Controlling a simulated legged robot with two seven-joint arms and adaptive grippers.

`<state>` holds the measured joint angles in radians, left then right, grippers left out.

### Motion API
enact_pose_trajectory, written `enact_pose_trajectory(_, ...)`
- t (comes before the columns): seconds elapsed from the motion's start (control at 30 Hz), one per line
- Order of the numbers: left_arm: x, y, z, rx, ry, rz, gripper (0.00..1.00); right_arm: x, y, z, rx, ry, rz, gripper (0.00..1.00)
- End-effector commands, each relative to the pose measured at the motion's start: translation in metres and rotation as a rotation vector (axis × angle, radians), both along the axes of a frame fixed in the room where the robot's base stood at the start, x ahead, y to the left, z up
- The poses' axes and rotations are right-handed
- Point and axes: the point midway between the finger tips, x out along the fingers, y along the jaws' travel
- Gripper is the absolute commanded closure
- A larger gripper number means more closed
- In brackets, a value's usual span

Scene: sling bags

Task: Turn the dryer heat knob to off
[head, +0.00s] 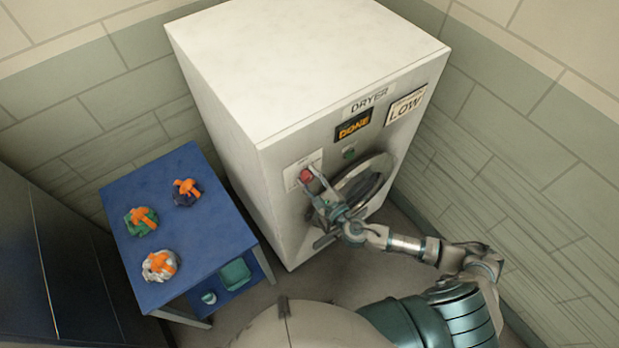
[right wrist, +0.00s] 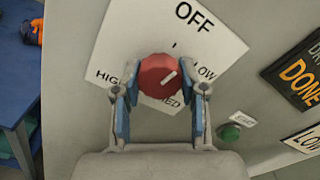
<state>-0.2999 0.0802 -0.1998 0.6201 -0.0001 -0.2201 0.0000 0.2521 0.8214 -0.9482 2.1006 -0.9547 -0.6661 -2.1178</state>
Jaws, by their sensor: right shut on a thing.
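The red heat knob (head: 305,175) is on a white label plate on the front of the white dryer (head: 290,70). In the right wrist view the knob (right wrist: 158,76) has a white pointer mark slanting to the upper right, towards the word LOW. OFF is printed at the top of the plate (right wrist: 205,45), HIGH at the left, and a partly covered MED below. My right gripper (head: 312,186) is shut on the knob, with one blue-padded finger on each side of it in the right wrist view (right wrist: 160,98). My left gripper is not in view.
A green button (right wrist: 230,132) and a DONE display (head: 353,125) are right of the knob, with a LOW sign (head: 406,107) beyond. The round dryer door (head: 366,184) is behind my right arm. A blue table (head: 205,235) at left holds three orange-strapped bundles.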

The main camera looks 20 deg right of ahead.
Motion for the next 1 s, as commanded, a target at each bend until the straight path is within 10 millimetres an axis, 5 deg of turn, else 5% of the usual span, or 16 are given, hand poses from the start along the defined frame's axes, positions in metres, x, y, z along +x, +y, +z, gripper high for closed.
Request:
enact_pose_trajectory(0.93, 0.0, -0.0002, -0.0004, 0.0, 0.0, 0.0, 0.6, -0.0022, 0.0006, -0.0067, -0.184, -0.052, 0.005, 0.93)
enact_pose_trajectory(0.97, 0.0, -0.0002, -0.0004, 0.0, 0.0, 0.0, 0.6, -0.0022, 0.0006, -0.0067, -0.184, -0.051, 0.005, 0.51)
enact_pose_trajectory(1.0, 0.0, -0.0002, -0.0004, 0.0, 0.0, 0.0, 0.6, -0.0023, 0.0006, -0.0066, -0.183, -0.052, 0.005, 0.41)
